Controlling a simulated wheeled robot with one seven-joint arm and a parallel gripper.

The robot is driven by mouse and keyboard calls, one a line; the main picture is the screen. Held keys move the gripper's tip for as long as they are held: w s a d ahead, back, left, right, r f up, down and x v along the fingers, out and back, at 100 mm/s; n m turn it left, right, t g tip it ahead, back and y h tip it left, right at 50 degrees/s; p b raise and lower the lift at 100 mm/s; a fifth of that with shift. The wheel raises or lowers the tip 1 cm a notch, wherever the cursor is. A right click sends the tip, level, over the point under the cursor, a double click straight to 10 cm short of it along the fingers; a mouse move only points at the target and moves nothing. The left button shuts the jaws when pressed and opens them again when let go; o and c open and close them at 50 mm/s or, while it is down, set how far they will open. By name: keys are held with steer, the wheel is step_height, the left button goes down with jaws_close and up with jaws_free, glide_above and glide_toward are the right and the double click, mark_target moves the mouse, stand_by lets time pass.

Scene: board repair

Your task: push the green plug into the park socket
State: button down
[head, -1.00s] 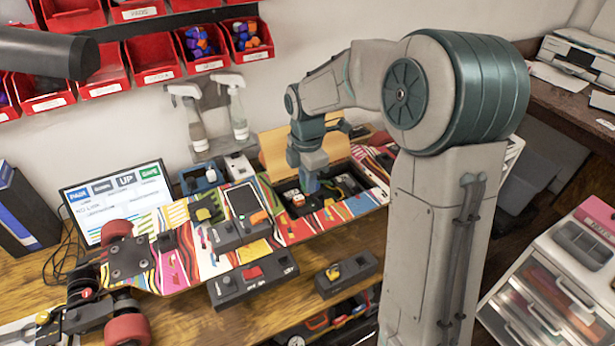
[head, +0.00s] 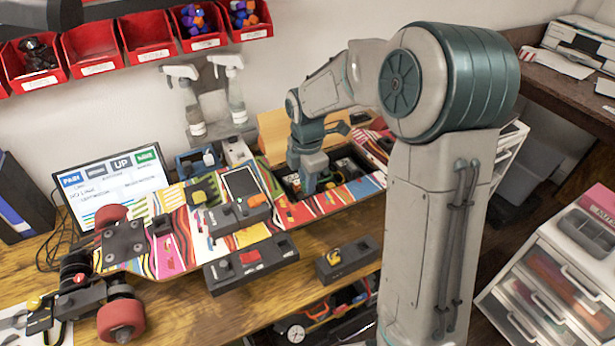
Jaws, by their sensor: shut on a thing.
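My gripper (head: 308,188) points down into the open, dark bay (head: 285,185) of the colourful skateboard deck (head: 170,255), right of the black phone-like panel. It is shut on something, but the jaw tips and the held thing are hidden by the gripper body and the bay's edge. I cannot make out the green plug or tell which opening is the park socket. The bay holds small dark parts, too small to tell apart.
A black panel (head: 240,184) and switch boxes (head: 250,262) lie left of the bay. A small box with a yellow part (head: 346,258) stands in front. Spray bottles (head: 186,103) and a screen (head: 113,190) stand behind. Bare wood (head: 180,315) shows at the front.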

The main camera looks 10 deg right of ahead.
steer(key=shift+f+b, duration=0.4)
steer(key=shift+f, duration=1.45)
stand_by(3.1)
steer(key=c, duration=1.2)
jaws_free()
steer(key=shift+s, duration=0.1)
steer(key=shift+c, duration=0.7)
steer(key=shift+r, duration=0.1)
steer(key=shift+o, duration=1)
steer(key=shift+r+p, duration=0.7)
steer(key=shift+p, duration=0.2)
steer(key=shift+r+p, duration=0.7)
steer(key=shift+r, duration=0.05)
steer(key=shift+r, duration=0.1)
